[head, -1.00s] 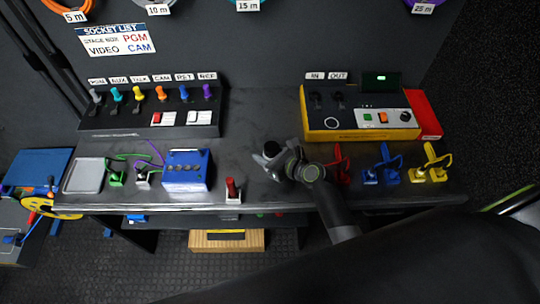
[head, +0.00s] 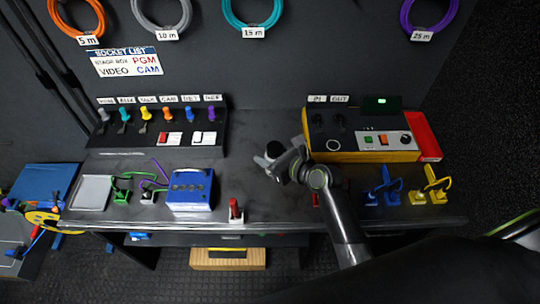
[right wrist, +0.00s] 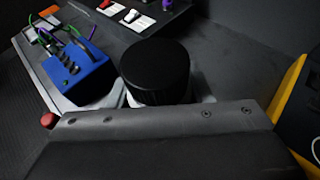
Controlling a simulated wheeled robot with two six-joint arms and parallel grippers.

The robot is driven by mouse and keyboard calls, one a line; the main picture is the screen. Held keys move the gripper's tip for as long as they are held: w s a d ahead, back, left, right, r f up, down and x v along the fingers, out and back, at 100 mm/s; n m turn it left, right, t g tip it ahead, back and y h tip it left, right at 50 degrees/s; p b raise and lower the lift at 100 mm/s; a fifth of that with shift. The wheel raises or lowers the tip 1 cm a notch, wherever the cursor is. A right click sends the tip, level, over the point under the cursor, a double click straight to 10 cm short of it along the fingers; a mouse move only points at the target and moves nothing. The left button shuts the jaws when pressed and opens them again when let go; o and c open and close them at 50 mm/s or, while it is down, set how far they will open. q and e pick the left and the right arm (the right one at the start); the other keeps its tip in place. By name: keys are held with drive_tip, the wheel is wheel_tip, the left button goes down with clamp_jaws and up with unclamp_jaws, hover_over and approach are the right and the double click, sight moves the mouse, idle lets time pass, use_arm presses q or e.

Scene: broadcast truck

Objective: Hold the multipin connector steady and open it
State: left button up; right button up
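The multipin connector appears as a thick black ribbed cylinder with a flat top (right wrist: 155,68), standing large in the middle of the right wrist view. Pale parts show low on both sides of it. In the head view its dark round end (head: 273,149) shows at my right gripper (head: 284,161), above the middle of the bench. The gripper's grey edge crosses in front of the cylinder's lower part in the wrist view and hides it. Whether the fingers are closed on it cannot be seen. My left gripper is in neither view.
The grey bench (head: 260,185) holds a blue box (head: 190,190), a red-topped part (head: 235,211), and blue (head: 383,190) and yellow (head: 430,190) cabled plugs. A socket panel (head: 160,143) stands back left, a yellow-sided unit (head: 365,155) back right. Bench between them is clear.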

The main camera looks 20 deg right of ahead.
clamp_jaws()
drive_tip(key=s+d+r+n+g+y+b, duration=0.4)
drive_tip(key=s+d+r+n, duration=0.1)
drive_tip(key=s+r, duration=0.6)
drive_tip(key=shift+s+r+y, duration=0.3)
drive_tip(key=shift+s+r, duration=0.05)
drive_tip(key=shift+r, duration=0.35)
